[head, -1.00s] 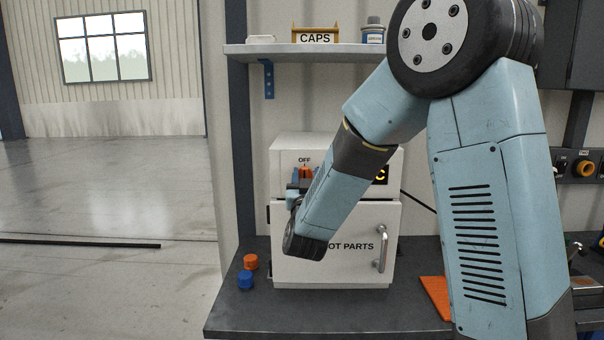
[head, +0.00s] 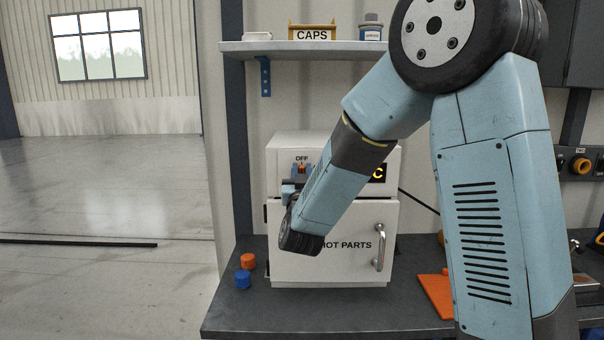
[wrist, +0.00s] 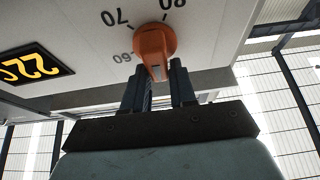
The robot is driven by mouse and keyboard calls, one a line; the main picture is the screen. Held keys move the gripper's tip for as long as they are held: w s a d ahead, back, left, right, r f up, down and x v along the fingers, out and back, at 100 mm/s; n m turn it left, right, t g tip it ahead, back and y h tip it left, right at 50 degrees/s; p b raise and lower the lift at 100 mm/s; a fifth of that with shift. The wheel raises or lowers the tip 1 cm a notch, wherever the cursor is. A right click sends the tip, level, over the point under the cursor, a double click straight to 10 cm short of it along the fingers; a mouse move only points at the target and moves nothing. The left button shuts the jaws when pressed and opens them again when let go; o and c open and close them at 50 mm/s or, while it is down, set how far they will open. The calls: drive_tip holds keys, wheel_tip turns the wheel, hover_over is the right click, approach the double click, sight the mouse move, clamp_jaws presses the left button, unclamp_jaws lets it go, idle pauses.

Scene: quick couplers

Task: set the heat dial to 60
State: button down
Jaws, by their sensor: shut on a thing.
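The orange heat dial (head: 302,169) is on the upper front panel of the white oven (head: 334,220), just below the word OFF. In the wrist view the dial (wrist: 155,43) appears upside down, with 60, 70 and 80 printed around it. Its ridge, with a pale mark, points down in that view, on the side away from 70 and 80. My gripper (wrist: 157,80) is shut on the dial's ridge, one finger on each side. In the head view my gripper (head: 301,171) is partly hidden by my wrist.
A display (wrist: 37,64) beside the dial reads 22 C. The oven door, marked HOT PARTS, is closed, with a handle (head: 379,247) at right. An orange cap (head: 248,261) and a blue cap (head: 243,279) are on the bench at left. A shelf (head: 312,48) is above.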

drive_tip(key=shift+w+d+m+h, duration=0.15)
drive_tip(key=shift+m+h, duration=0.25)
drive_tip(key=shift+m, duration=0.2)
drive_tip(key=m+h, duration=0.2)
drive_tip(key=m, duration=0.2)
drive_tip(key=shift+d+g, duration=0.15)
drive_tip(key=shift+g, duration=0.15)
drive_tip(key=m+g+h, duration=0.1)
drive_tip(key=m, duration=0.3)
drive_tip(key=m+g+h, duration=0.1)
drive_tip(key=m, duration=0.3)
drive_tip(key=m+g+h, duration=0.2)
drive_tip(key=m, duration=0.3)
drive_tip(key=shift+d+f, duration=0.4)
